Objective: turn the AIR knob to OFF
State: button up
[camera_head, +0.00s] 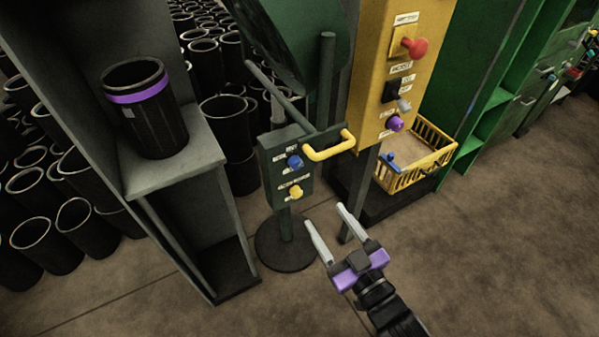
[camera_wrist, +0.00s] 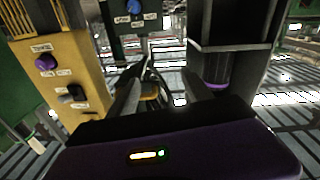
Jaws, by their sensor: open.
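Labels are too small to read, so I cannot tell which knob is AIR. A dark control box on a stand carries a blue knob (camera_head: 294,161) and a yellow knob (camera_head: 296,192). A yellow panel post (camera_head: 378,75) carries a red mushroom button (camera_head: 415,47), a grey-handled switch (camera_head: 403,105) and a purple knob (camera_head: 395,123). My gripper (camera_head: 324,214) is open and empty, in front of and below the box, touching no knob. In the wrist view the purple knob (camera_wrist: 46,62) is at left and the blue knob (camera_wrist: 134,7) at the top edge.
A yellow handle (camera_head: 329,149) juts from the box's right side. A black sleeve with a purple band (camera_head: 158,130) stands on a grey shelf (camera_head: 180,166) at left. A yellow basket (camera_head: 425,166) sits right of the post. Many black sleeves fill the back left. Floor at front right is clear.

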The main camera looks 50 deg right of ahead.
aim_at(298, 166)
jog(key=shift+m+y, duration=0.4)
jog(key=shift+m, duration=0.2)
jog(key=w+d+f+b, duration=0.1)
jog(key=w+d+f, duration=0.3)
jog(key=w, duration=0.3)
jog(key=w+d+f+b, duration=0.1)
jog(key=w+d+f, duration=0.3)
jog(key=w, duration=0.4)
jog(key=w+d+f+b, duration=0.2)
jog(key=w+d+f, duration=0.2)
jog(key=w+d, duration=0.2)
jog(key=shift+x, duration=0.85)
jog(key=shift+c, duration=0.2)
grip_shut()
